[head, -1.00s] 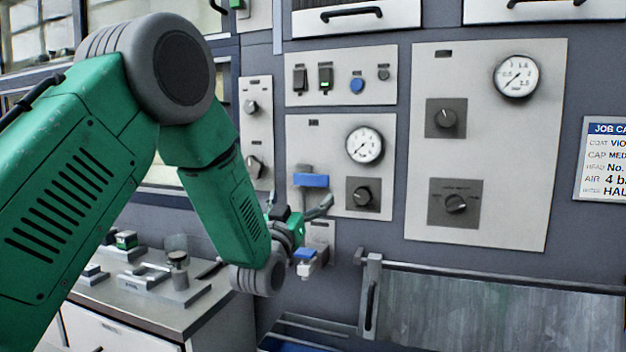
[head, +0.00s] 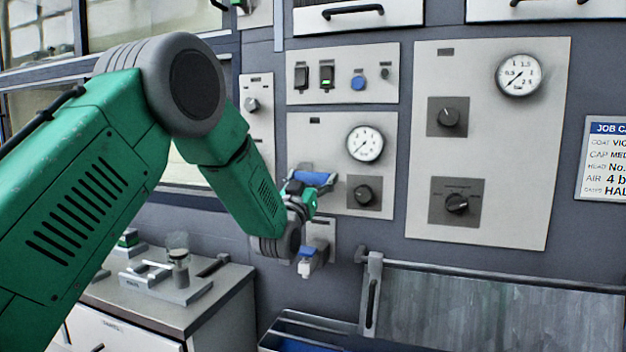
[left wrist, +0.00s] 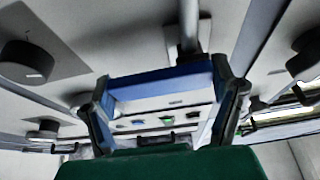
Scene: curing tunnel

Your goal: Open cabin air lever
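The blue lever handle (head: 318,178) is on the grey wall panel, left of the lower gauge; my gripper covers part of it in the head view. My left gripper (head: 308,188) is at the handle. In the left wrist view the blue bar (left wrist: 160,84) lies across the space between the two spread fingers (left wrist: 166,105), one finger near each end. A grey stem (left wrist: 189,30) rises behind the bar to the panel. I cannot tell whether the fingers press on it. My right gripper is not in view.
A smaller blue-handled valve (head: 307,252) sits just below my left gripper. A gauge (head: 365,143) and a dark knob (head: 364,195) are to the right. A bench (head: 225,290) with small fixtures stands lower left, and a grey ribbed panel (head: 500,305) lower right.

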